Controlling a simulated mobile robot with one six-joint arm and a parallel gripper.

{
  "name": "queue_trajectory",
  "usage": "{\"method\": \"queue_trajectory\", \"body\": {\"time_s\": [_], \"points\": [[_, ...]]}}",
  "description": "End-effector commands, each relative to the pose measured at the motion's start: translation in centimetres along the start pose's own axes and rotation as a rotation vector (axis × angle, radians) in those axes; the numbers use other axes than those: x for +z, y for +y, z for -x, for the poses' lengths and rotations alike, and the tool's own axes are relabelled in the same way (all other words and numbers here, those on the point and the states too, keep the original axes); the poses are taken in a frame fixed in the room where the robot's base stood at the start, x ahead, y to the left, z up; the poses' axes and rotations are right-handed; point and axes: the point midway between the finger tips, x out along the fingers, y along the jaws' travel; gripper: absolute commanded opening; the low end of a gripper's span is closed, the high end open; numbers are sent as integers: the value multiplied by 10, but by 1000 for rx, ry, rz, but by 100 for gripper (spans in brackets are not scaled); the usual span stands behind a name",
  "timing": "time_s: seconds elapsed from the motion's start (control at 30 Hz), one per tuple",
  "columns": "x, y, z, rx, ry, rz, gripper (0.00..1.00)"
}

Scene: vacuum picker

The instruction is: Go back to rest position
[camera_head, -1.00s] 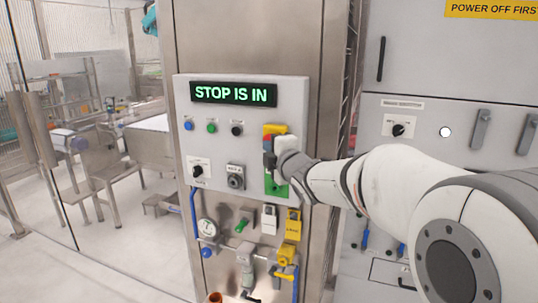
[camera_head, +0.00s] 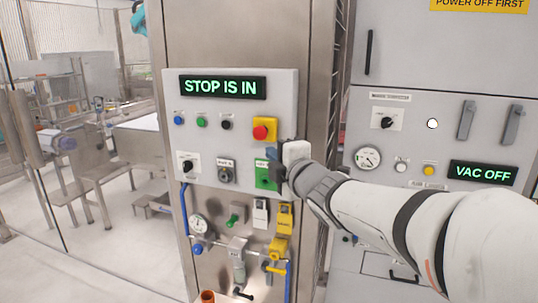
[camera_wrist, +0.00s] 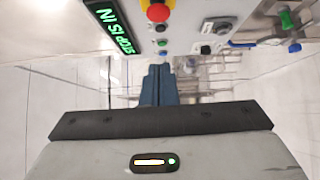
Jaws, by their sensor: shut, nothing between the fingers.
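My gripper (camera_head: 273,163) is in front of the right part of the control panel (camera_head: 236,106). Its dark blue fingers are together with nothing between them, as the wrist view also shows (camera_wrist: 160,72). The red stop button (camera_head: 261,132) on its yellow housing is clear of the gripper, just above and left of it. It also shows at the top of the wrist view (camera_wrist: 158,12). The green display (camera_head: 222,87) reads STOP IS IN.
Below the panel are a gauge (camera_head: 199,225), yellow valve fittings (camera_head: 278,246) and an orange cup-like part (camera_head: 207,296). A grey cabinet (camera_head: 433,97) with a VAC OFF display (camera_head: 482,172) stands at the right. A glass partition and open floor (camera_head: 100,250) lie at the left.

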Motion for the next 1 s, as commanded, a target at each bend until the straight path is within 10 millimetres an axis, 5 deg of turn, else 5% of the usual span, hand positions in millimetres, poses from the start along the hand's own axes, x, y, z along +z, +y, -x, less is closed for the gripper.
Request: {"method": "queue_trajectory", "body": {"time_s": [0.27,0.37,0.53,0.8,1.0], "points": [[22,-18,14,-92,-119,-152,0],[47,-47,39,-205,-279,-360,0],[71,-113,108,-413,-623,-795,0],[38,-191,228,-676,-1143,-1378,0],[11,-208,270,-770,-1338,-1554,0]]}}
